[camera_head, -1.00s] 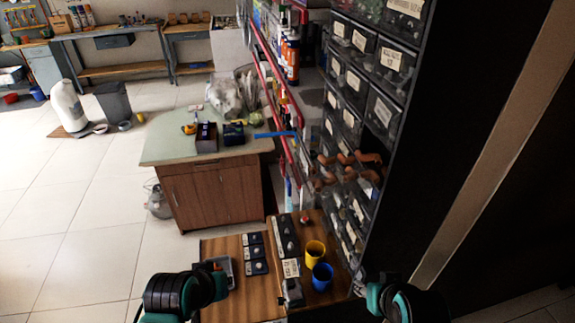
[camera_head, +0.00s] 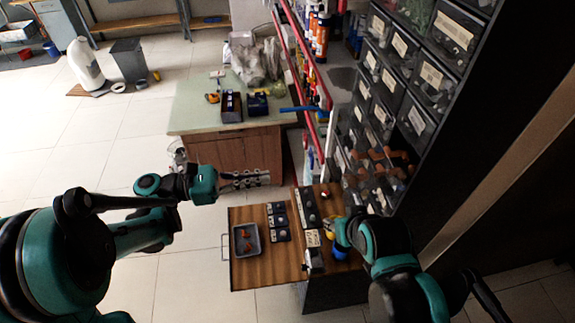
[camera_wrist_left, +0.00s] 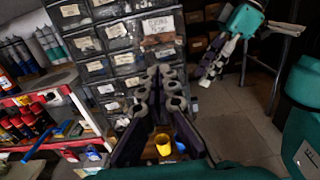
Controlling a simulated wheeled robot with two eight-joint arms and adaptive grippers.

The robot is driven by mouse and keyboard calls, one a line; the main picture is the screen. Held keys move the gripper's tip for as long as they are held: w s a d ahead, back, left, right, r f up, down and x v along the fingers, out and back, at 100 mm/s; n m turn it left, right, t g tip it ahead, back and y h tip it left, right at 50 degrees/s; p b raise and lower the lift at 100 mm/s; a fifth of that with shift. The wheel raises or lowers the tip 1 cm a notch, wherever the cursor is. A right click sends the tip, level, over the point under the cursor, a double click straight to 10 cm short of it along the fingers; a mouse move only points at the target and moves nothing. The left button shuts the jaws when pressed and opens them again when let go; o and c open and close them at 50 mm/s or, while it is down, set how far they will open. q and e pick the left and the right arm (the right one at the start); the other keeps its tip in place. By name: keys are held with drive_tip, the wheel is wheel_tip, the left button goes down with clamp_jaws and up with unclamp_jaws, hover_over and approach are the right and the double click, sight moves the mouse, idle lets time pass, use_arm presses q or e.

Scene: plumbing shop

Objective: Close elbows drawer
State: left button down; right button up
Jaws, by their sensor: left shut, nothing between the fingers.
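Copper-coloured elbow fittings (camera_head: 378,168) lie in a pulled-out drawer of the black drawer cabinet (camera_head: 440,75), in the head view; a dark gap shows beside them. My left gripper (camera_head: 262,178) is shut and empty, in the air left of the cabinet and above the workbench. In the left wrist view its fingers (camera_wrist_left: 162,85) point towards the labelled drawer fronts (camera_wrist_left: 125,58). My right arm reaches in from the right in front of the cabinet's lower part. The right gripper (camera_wrist_left: 212,62) shows in the left wrist view, but its jaw state is unclear.
A wooden workbench (camera_head: 265,270) below holds a grey tray (camera_head: 246,238), small dark boxes and a blue cup (camera_head: 340,252). A green-topped cabinet (camera_head: 190,112) stands behind. A red-edged shelf (camera_head: 300,65) with bottles adjoins the drawers. Open floor lies left.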

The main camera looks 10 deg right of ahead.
sight(381, 163)
use_arm(q)
drive_tip(key=d+b, duration=0.1)
drive_tip(key=d, duration=1.2)
drive_tip(key=shift+w+d, duration=0.2)
drive_tip(key=shift+d, duration=0.15)
drive_tip(key=d, duration=0.5)
drive_tip(key=d+b, duration=0.1)
drive_tip(key=d, duration=1)
drive_tip(key=shift+w+d+b, duration=0.15)
drive_tip(key=shift+w+b, duration=0.1)
drive_tip(key=shift+b, duration=0.1)
